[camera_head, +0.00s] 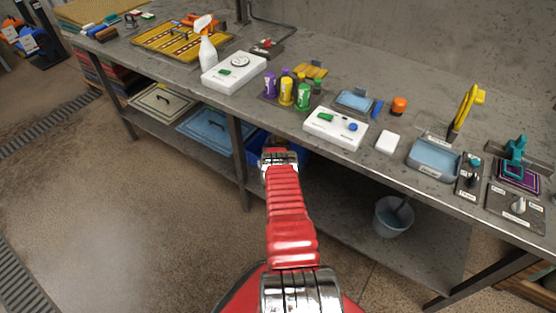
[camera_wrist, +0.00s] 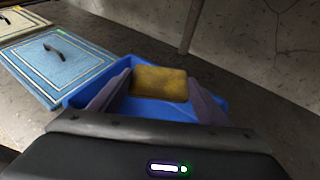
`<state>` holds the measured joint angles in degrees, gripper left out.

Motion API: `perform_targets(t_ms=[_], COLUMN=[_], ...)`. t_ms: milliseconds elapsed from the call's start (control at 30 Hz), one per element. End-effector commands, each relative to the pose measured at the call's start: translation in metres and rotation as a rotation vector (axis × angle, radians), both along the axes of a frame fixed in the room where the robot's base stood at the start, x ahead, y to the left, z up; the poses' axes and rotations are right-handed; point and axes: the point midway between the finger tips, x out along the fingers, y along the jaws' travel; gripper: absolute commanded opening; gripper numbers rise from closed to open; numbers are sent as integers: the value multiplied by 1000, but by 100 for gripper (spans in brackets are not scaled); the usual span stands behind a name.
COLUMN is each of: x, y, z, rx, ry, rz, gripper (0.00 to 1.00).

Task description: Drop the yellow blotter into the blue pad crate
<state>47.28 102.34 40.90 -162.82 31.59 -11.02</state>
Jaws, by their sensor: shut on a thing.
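The yellow blotter (camera_wrist: 160,83) is between the two fingers of my gripper (camera_wrist: 157,90) in the wrist view, and the gripper is shut on it. The blue pad crate (camera_wrist: 160,108) lies behind and around it in that view, so the blotter appears over the crate. I cannot tell how far above the crate floor it is. In the head view the blue crate (camera_head: 258,147) shows only in part on the lower shelf, behind my red arm. My gripper and the blotter are hidden there.
A blue panel with a dark handle (camera_wrist: 62,68) lies left of the crate, with a cream panel (camera_wrist: 18,25) beyond it. A table leg (camera_head: 240,160) stands close to the crate. The grey worktop (camera_head: 385,108) is overhead. A bucket (camera_head: 394,217) stands to the right.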

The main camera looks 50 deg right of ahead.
Motion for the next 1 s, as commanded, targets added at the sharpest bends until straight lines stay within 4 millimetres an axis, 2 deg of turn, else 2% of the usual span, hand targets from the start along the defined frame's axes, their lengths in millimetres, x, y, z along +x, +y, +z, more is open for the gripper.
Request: perform_targets(t_ms=[267,667,700,1000], x=[-1,-1,-1,-1], y=[0,0,0,-1], z=[-19,-22,-22,-22], rx=[0,0,0,0], ry=[0,0,0,0], rz=[0,-1,-1,-1], gripper=[48,48,72,91])
